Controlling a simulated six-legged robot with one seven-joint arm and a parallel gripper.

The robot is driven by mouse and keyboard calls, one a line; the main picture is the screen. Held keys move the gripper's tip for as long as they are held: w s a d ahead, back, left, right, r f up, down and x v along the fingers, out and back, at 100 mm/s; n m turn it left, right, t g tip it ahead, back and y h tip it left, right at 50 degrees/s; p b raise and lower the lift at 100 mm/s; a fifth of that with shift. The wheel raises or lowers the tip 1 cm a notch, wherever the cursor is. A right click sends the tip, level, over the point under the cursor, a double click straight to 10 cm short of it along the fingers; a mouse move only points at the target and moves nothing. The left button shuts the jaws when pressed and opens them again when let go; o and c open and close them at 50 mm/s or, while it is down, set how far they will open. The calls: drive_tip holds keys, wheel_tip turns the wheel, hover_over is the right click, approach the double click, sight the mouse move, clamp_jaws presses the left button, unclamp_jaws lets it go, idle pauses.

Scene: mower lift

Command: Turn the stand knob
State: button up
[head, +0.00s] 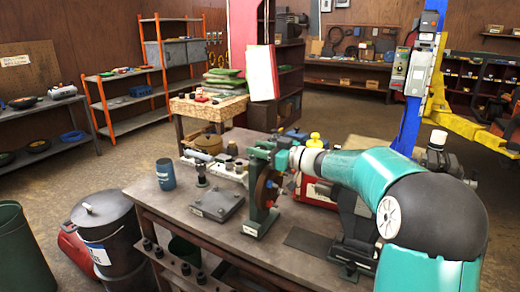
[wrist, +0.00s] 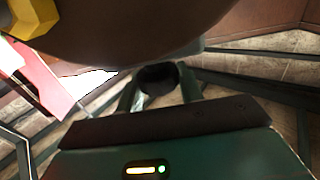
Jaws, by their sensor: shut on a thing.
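A green stand (head: 261,222) with a reddish-brown disc (head: 263,187) stands upright on the workbench (head: 150,200). My gripper (head: 285,162) is at the upper right side of the stand, reaching in from the right. In the wrist view my gripper (wrist: 158,85) has its two fingers on either side of a small dark round knob (wrist: 158,74), shut on it. A large dark rounded shape (wrist: 130,30), probably the disc, fills the top of the wrist view. In the head view the knob is hidden behind my gripper.
A blue cup (head: 165,174) and a grey plate with a post (head: 217,204) stand left of the stand. A red box (head: 316,192) is behind my arm. A vise-like tool (head: 354,235) is at the bench's right. A lidded bin (head: 103,225) stands on the floor at left.

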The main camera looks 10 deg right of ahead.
drive_tip(key=n+g+y, duration=0.1)
drive_tip(key=n+g, duration=0.1)
drive_tip(key=g, duration=0.1)
drive_tip(key=n+g+y, duration=0.2)
drive_tip(key=g, duration=0.1)
drive_tip(key=shift+w+f+n+y, duration=0.1)
drive_tip(key=shift+n+y, duration=0.2)
drive_tip(key=shift+n, duration=0.1)
drive_tip(key=n+g, duration=0.2)
drive_tip(key=g, duration=0.1)
drive_tip(key=n+g, duration=0.2)
drive_tip(key=g, duration=0.1)
drive_tip(key=shift+y, duration=0.4)
drive_tip(key=shift+g, duration=0.5)
drive_tip(key=o, duration=1)
drive_tip(key=shift+c, duration=0.2)
drive_tip(key=shift+r, duration=0.2)
